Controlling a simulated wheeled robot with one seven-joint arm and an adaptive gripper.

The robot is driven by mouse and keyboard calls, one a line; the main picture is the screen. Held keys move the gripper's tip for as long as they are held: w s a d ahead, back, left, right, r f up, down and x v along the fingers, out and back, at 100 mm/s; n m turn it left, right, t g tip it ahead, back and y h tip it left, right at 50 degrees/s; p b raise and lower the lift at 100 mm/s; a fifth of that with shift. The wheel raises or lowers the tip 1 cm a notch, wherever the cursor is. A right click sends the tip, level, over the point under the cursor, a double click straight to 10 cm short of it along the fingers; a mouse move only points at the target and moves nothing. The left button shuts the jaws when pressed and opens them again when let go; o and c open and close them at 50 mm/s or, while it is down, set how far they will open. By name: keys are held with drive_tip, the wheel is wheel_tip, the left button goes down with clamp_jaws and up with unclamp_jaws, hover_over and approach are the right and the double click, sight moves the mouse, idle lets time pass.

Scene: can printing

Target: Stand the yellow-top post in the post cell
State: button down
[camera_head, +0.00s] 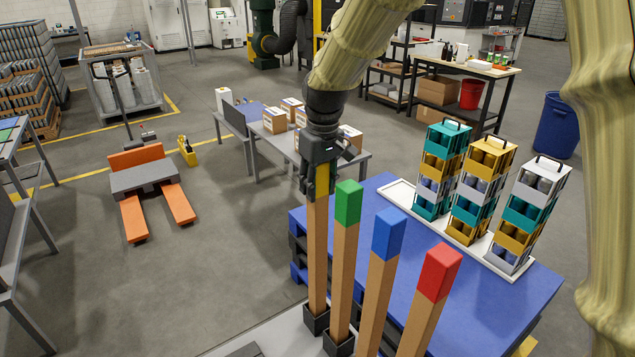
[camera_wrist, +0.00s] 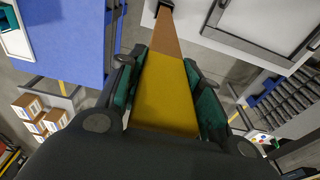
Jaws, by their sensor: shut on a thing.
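The yellow-top post (camera_head: 317,255) is a tall wooden post, nearly upright. My gripper (camera_head: 320,180) is shut around its yellow top, which partly shows below the palm. In the wrist view my gripper (camera_wrist: 165,85) has a finger on each side of the yellow top (camera_wrist: 163,100). The post's lower end meets a small black square cell (camera_head: 316,320) at the left of the row; its foot appears to be inside the rim, but its depth is hidden. Green-top (camera_head: 346,215), blue-top (camera_head: 385,245) and red-top (camera_head: 433,285) posts stand in the same row to the right.
A blue table (camera_head: 400,262) behind the posts bears a white tray (camera_head: 398,194) with three stacks of coloured can carriers (camera_head: 480,190). A grey table with cartons (camera_head: 275,121) stands farther back. Open floor (camera_head: 215,260) lies left. The green-top post is close beside the held post.

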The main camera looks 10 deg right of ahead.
drive_tip(key=shift+f, duration=0.25)
drive_tip(key=c, duration=0.9)
unclamp_jaws()
drive_tip(key=r, duration=0.4)
drive_tip(key=s+r, duration=0.1)
drive_tip(key=r, duration=0.7)
drive_tip(key=shift+s+d, duration=0.2)
drive_tip(key=shift+d, duration=0.1)
